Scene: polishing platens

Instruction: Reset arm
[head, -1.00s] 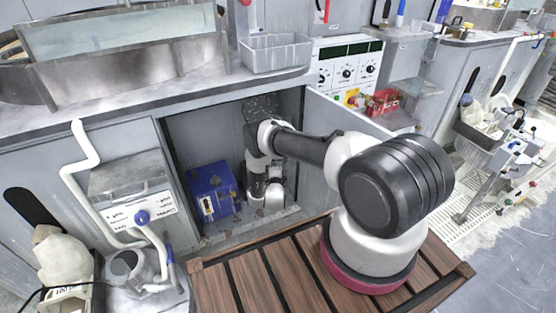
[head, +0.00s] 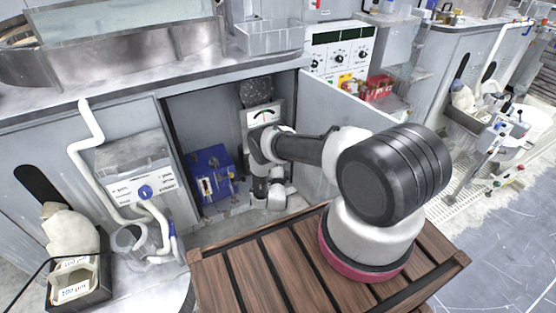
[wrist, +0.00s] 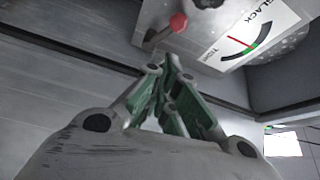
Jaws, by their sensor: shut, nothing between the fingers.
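My arm reaches from the wooden deck into an open cabinet, its white and dark wrist (head: 265,150) bent downward inside. My gripper (wrist: 168,62) shows in the wrist view with its green-padded fingers shut and empty. In the head view the fingers cannot be made out clearly. A tension gauge box (head: 262,116) with a white dial is mounted inside the cabinet above my wrist. In the wrist view the dial (wrist: 248,40) shows a red needle, a green band and the word SLACK. A red-knobbed lever (wrist: 178,22) sits beside it, just beyond the fingertips, with no clear contact.
A blue box (head: 212,172) stands on the cabinet floor left of my wrist. The open cabinet door (head: 345,112) is close to my arm on the right. A grey control box (head: 137,178) with white pipes stands left of the opening. Clear floor (head: 500,255) lies to the right.

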